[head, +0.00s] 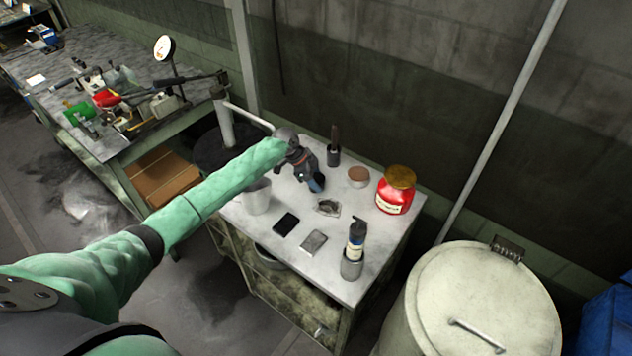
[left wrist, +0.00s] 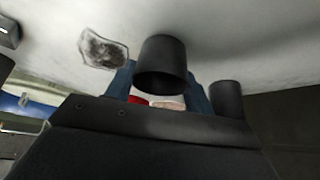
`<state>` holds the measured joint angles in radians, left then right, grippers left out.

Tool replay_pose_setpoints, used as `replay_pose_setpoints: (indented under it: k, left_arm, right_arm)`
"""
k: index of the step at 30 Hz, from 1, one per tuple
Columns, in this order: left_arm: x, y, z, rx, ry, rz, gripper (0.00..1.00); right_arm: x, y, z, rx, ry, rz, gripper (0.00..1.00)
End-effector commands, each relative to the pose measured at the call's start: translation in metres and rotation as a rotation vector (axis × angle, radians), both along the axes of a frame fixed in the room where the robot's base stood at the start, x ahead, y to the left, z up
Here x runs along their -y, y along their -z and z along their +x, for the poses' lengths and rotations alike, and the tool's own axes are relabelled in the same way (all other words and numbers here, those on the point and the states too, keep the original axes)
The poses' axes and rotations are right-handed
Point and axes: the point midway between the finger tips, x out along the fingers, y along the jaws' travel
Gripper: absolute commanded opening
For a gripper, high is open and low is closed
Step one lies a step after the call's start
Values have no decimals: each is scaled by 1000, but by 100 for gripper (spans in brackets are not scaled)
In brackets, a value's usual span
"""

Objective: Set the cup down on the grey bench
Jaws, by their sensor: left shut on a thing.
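My left gripper (head: 316,184) is over the back left part of the grey bench (head: 337,265). Its blue fingers are shut on a dark cup (left wrist: 162,62), which shows between them in the left wrist view. The cup's wider rim is toward the gripper and its narrower end toward the bench top. In the head view the gripper mostly hides the cup. I cannot tell whether its base touches the bench. My right gripper is not in view.
Around the gripper stand a dark cylindrical holder (head: 334,156), a brown-topped tin (head: 358,177), a red jar (head: 394,192), a glass ashtray (head: 327,207) and a pale cup-like container (head: 257,197). A phone (head: 286,224), metal case (head: 313,242) and bottle (head: 356,240) are nearer the front.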

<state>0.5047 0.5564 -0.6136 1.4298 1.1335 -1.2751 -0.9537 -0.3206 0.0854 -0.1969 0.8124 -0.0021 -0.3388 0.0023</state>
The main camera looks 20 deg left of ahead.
Motion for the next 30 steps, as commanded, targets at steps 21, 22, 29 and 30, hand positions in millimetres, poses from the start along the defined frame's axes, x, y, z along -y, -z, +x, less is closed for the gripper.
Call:
replay_pose_setpoints:
  k: [21, 22, 29, 30]
  left_arm:
    - [0, 2, 0, 0, 0, 0, 75]
    - [0, 2, 0, 0, 0, 0, 75]
    - [-2, -2, 0, 1, 0, 0, 75]
    - [-5, -5, 0, 2, 0, 2, 75]
  right_arm:
    - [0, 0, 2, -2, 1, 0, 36]
    - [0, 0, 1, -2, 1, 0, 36]
    - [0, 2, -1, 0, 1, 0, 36]
    - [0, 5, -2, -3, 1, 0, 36]
